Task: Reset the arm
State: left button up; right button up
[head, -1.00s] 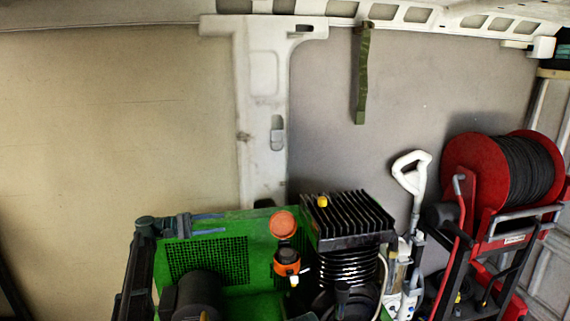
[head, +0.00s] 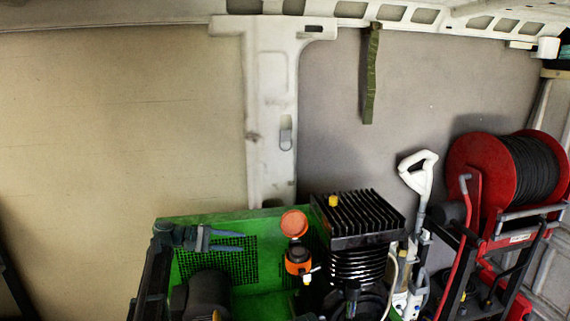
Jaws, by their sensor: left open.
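My left gripper (head: 243,241) is at the lower left of the head view, on my dark arm that comes up from the bottom edge. Its two blue-grey fingers point right, spread apart, with nothing between them. They show in front of the green panel (head: 195,222) and its black mesh; I cannot tell how far apart they are in depth. My right gripper is not in view. I can make out no duct brushes.
An orange-capped filler (head: 294,224) and a black finned compressor (head: 360,215) stand right of the gripper. Further right are a white-handled tool (head: 418,178) and a red hose reel (head: 480,170). The beige wall (head: 120,120) above my left arm is clear.

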pick_arm(q)
jog(key=s+d+f+m+g+y, duration=0.1)
jog(key=s+d+f+m+y, duration=0.15)
jog(key=s+d+f, duration=0.35)
jog(key=s+d+f+m+g+y, duration=0.1)
jog(key=s+d+f+y, duration=0.2)
jog(key=s, duration=0.5)
jog(key=s+d+f+m+g+y, duration=0.1)
jog(key=s+d+f+y, duration=0.3)
jog(key=s, duration=0.3)
jog(key=s+a+f+m+y, duration=0.1)
jog(key=s+f+m+y, duration=0.1)
jog(key=s, duration=0.6)
jog(key=s+a+f+m+y, duration=0.2)
jog(key=s+m+y, duration=0.1)
jog(key=s+y, duration=0.2)
jog(key=s, duration=0.2)
jog(key=shift+s+f+t, duration=0.3)
jog(key=shift+s+t, duration=0.05)
jog(key=shift+t, duration=0.05)
